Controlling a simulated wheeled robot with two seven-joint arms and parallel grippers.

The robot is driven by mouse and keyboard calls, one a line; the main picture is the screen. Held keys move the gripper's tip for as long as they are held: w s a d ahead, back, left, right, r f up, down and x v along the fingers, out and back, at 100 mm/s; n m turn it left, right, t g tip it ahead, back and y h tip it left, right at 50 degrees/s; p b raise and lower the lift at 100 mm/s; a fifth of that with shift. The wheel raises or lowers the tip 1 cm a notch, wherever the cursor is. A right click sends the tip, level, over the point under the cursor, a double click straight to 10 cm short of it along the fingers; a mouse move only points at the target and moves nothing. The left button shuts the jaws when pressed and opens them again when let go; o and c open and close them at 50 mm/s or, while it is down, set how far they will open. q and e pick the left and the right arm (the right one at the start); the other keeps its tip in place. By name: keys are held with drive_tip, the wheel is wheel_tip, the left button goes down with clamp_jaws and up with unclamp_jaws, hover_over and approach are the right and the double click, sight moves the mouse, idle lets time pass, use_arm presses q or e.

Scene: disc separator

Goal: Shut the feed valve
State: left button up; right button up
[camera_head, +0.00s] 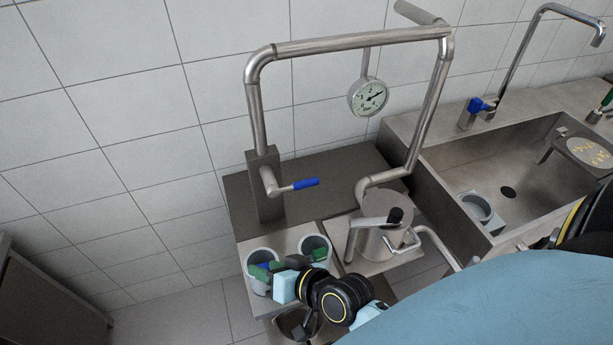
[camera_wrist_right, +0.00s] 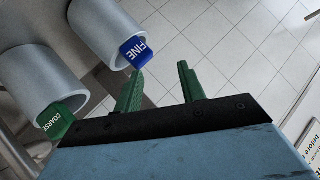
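The feed valve is likely the lever with a blue grip (camera_head: 305,184) on the steel block (camera_head: 265,178) at the foot of the left vertical pipe. Its handle points right, roughly crosswise to that pipe. My right gripper (camera_head: 263,269) is low at the cups, below and left of the lever and apart from it. In the right wrist view, its green fingers (camera_wrist_right: 160,85) are spread with nothing between them. The blue FINE tag (camera_wrist_right: 135,51) is close to the left finger; whether they touch is unclear. My left gripper is not in view.
Two grey cups (camera_head: 314,240) stand at the bench front; a green COARSE tag (camera_wrist_right: 55,121) shows at one. A steel separator vessel (camera_head: 378,240) with a crank stands right of them. A pressure gauge (camera_head: 368,97) hangs from the overhead pipe. A sink (camera_head: 500,165) is at right.

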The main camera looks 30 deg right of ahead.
drive_tip(key=w+d+r+m+t+h, duration=0.2)
drive_tip(key=w+r+m+t+h, duration=0.3)
drive_tip(key=m, duration=0.3)
drive_tip(key=m+g+h, duration=0.2)
drive_tip(key=m+h, duration=0.8)
drive_tip(key=m, duration=0.4)
approach(306, 187)
drive_tip(key=p+x, duration=0.2)
drive_tip(key=x, duration=1.1)
drive_tip(key=shift+r, duration=0.1)
clamp_jaws()
